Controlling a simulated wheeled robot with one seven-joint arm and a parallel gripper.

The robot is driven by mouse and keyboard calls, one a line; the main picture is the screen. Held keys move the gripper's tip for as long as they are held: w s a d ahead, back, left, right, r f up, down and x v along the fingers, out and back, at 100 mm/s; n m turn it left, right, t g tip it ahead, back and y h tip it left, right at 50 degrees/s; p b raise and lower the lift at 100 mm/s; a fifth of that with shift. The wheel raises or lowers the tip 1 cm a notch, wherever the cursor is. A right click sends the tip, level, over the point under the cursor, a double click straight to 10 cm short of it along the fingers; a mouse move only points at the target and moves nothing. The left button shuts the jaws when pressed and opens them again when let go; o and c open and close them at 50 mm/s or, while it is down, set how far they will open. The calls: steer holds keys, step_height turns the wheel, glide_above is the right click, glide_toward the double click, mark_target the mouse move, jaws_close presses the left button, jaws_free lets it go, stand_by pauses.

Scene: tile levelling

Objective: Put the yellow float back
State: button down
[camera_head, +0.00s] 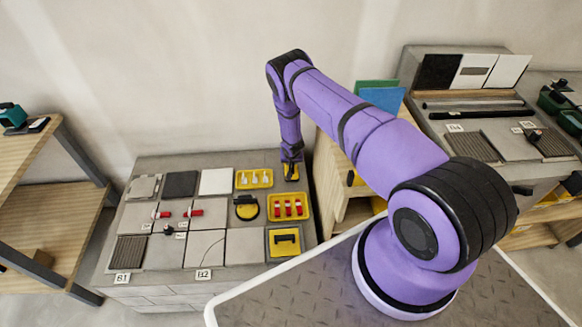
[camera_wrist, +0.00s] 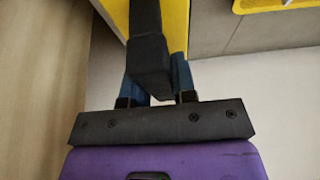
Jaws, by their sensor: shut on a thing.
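My gripper (camera_head: 291,161) is at the back right corner of the grey worktop (camera_head: 135,222), pointing down. It is shut on the black handle of the yellow float (camera_head: 291,173). In the wrist view the dark handle (camera_wrist: 148,55) sits between my two fingers (camera_wrist: 156,88), with the yellow plate (camera_wrist: 179,25) of the float beyond it. I cannot tell whether the float touches the worktop.
A yellow tray with white pieces (camera_head: 254,179) is left of the float. A yellow tray with red pieces (camera_head: 288,207) is in front. A yellow square with a black handle-shaped part (camera_head: 285,242) lies nearest. A wooden cabinet (camera_head: 338,178) stands close right.

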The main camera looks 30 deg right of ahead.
steer(key=shift+f, duration=1.85)
steer(key=shift+f, duration=0.1)
steer(key=c, duration=0.9)
jaws_free()
steer(key=v, duration=1.2)
steer(key=shift+s, duration=0.1)
